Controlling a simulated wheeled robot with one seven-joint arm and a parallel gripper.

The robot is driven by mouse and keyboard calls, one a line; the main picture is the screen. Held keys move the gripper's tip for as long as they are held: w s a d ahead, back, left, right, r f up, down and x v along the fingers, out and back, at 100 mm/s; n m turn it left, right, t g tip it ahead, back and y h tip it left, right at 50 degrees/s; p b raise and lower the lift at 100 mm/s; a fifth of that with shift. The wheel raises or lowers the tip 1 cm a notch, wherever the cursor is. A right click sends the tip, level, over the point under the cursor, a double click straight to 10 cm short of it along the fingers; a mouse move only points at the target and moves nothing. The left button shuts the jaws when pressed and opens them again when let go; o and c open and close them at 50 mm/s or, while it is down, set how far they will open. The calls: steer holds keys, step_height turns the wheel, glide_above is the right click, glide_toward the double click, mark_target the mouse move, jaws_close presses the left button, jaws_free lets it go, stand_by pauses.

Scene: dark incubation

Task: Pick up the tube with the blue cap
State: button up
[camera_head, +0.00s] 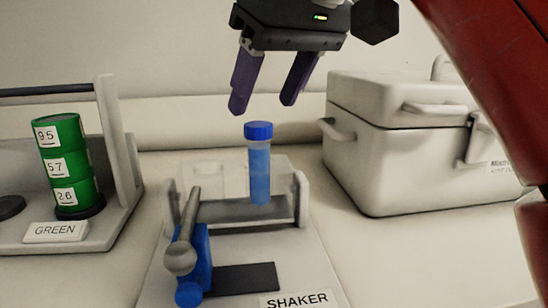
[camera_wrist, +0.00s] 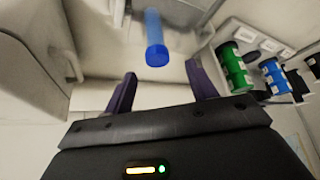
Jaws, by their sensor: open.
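The tube with the blue cap (camera_head: 259,166) stands upright in the shaker (camera_head: 299,222), in the right part of its clear holder. Its contents look blue. My gripper (camera_head: 263,104) is open and empty above the tube, with its two purple fingers pointing down. A visible gap lies between the fingertips and the cap. In the wrist view the blue-capped tube (camera_wrist: 155,42) is ahead of and between the open fingers of my gripper (camera_wrist: 161,82), not touching them. The lower end of the tube is partly behind the holder's clear wall.
A rack marked GREEN (camera_head: 55,231) with stacked green numbered cylinders (camera_head: 66,163) stands at the left. A lidded white box (camera_head: 405,140) stands at the right. A grey-knobbed lever (camera_head: 183,250) with a blue base rises at the shaker's front left.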

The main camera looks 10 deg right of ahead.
mark_target(259, 124)
steer(key=b+x, duration=0.1)
steer(key=x, duration=0.2)
steer(key=b+x, duration=0.2)
steer(key=x, duration=0.2)
steer(key=shift+d+f, duration=0.15)
steer(key=shift+f, duration=0.25)
steer(key=c, duration=1.2)
steer(key=shift+r, duration=0.1)
step_height(259, 124, up, 8)
steer(key=p, duration=0.5)
steer(key=shift+w+r, duration=0.15)
steer(key=shift+r, duration=0.05)
steer(key=shift+f+b, duration=0.1)
steer(key=shift+b, duration=0.3)
steer(key=shift+r, duration=0.85)
